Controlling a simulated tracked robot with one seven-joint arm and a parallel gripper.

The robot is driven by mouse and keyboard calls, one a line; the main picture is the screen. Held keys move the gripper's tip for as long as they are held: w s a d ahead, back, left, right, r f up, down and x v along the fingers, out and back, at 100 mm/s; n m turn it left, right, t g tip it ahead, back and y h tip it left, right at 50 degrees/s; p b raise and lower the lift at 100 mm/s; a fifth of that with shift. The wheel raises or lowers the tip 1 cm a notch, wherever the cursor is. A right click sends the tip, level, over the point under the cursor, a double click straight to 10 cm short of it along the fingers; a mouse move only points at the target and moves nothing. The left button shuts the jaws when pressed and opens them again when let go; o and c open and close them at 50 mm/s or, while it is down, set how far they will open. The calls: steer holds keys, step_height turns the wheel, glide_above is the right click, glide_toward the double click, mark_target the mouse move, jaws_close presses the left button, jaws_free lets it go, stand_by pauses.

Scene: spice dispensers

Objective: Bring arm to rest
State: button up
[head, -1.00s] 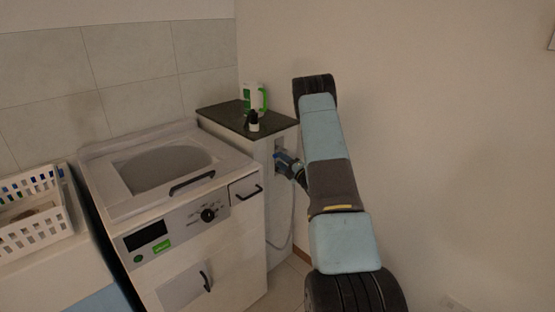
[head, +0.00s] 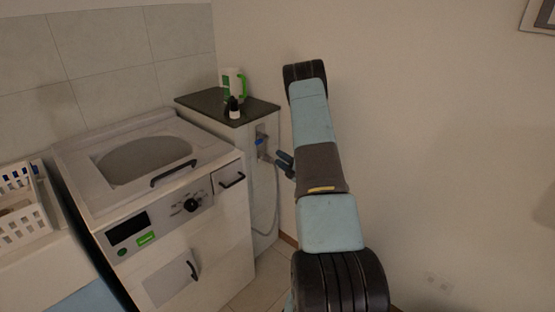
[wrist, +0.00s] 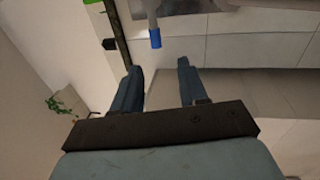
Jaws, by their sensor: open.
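My arm stretches up the right half of the head view, with its blue links and black joints in front of the bare wall. My gripper (head: 286,164) shows beside the arm, near the side of the dark-topped cabinet. In the wrist view my gripper (wrist: 160,84) is open, its two dark fingers apart with nothing between them. A grey piece with a blue end (wrist: 155,38) lies beyond the fingertips and apart from them. In the head view a small blue-and-grey fitting (head: 262,143) sits on the cabinet's side, just left of the fingers.
A white washing machine (head: 222,255) stands left of the cabinet (head: 188,98). A white-and-green container (head: 225,82) and a small black-and-white bottle (head: 233,112) stand on the cabinet's dark top. A white basket (head: 30,222) is at far left. The right side is open floor and wall.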

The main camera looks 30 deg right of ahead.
steer(key=shift+w, duration=0.1)
